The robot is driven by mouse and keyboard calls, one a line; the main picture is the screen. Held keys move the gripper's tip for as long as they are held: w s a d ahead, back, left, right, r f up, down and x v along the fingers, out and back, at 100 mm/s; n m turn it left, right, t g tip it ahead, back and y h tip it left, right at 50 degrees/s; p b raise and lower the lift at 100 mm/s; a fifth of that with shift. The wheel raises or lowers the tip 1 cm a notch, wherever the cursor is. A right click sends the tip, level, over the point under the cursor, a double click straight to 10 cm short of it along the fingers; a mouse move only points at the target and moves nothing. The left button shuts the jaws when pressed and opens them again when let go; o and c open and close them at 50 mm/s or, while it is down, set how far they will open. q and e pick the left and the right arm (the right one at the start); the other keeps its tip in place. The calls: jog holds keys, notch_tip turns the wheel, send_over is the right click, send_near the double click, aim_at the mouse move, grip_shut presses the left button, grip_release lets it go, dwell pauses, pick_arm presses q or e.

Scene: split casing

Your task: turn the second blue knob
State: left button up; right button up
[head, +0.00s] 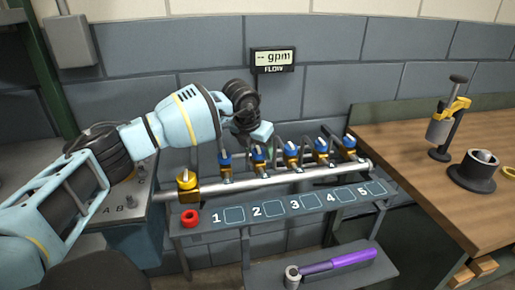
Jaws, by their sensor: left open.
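A row of several blue-topped valve knobs stands on a silver pipe (310,177). The second blue knob (258,154) from the left is above the "2" label, between the first blue knob (225,159) and the third blue knob (291,147). My left arm reaches in from the left. My left gripper (262,137) is open, just above and slightly behind the second knob, and its fingers are partly hidden. I cannot tell whether it touches the knob. My right gripper is out of view.
A flow display (274,60) reading "-- gpm" hangs on the wall. A red ring (190,217) lies on the numbered shelf (290,207). A purple-handled tool (337,261) lies on the lower shelf. A wooden bench (415,185) on the right holds a yellow-and-grey tool and a dark round holder.

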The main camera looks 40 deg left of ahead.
pick_arm(q)
jog(key=c, duration=1)
